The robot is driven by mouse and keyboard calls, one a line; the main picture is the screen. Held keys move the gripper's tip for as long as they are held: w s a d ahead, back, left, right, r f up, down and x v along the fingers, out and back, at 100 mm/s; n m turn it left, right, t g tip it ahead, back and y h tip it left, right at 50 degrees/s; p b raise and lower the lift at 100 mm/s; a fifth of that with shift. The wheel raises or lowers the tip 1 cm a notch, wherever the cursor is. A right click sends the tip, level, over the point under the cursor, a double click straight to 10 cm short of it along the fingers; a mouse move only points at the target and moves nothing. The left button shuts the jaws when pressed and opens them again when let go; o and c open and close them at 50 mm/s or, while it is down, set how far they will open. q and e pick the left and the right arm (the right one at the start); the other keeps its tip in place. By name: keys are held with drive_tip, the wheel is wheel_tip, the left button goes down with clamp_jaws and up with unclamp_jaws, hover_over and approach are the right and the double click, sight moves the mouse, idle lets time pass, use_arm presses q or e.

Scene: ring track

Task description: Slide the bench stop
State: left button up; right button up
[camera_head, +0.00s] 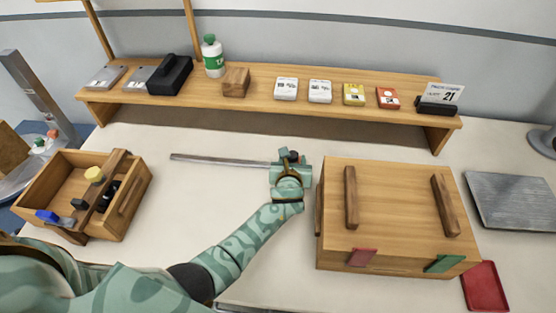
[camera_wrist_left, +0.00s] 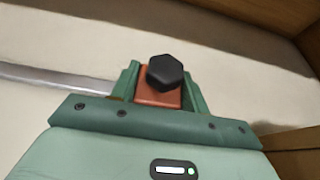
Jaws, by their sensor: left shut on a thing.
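The bench stop is a small orange-brown block with a black hexagonal knob (camera_wrist_left: 166,73), in the left wrist view. It sits at the right part of a grey metal rail (camera_head: 215,160) that lies on the bench; the rail also shows at the left of the wrist view (camera_wrist_left: 55,80). My left gripper (camera_head: 290,166) is shut on the bench stop, its green fingers on either side of the block. In the head view the gripper hides most of the stop; only its dark knob shows. My right gripper is not in view.
A wooden box (camera_head: 400,190) with two dark bars stands close to the right of my left gripper. A wooden tool tote (camera_head: 135,205) stands at the left. A shelf (camera_head: 260,100) with several small items runs along the back. The bench around the rail is clear.

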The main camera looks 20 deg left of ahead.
use_arm(q)
drive_tip(key=shift+d+f, duration=0.1)
drive_tip(key=shift+d, duration=0.4)
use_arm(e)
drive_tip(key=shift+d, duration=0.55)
use_arm(q)
drive_tip(key=o, duration=1.1)
drive_tip(key=shift+d, duration=0.1)
drive_tip(key=o, duration=0.3)
drive_tip(key=shift+w+d, duration=0.1)
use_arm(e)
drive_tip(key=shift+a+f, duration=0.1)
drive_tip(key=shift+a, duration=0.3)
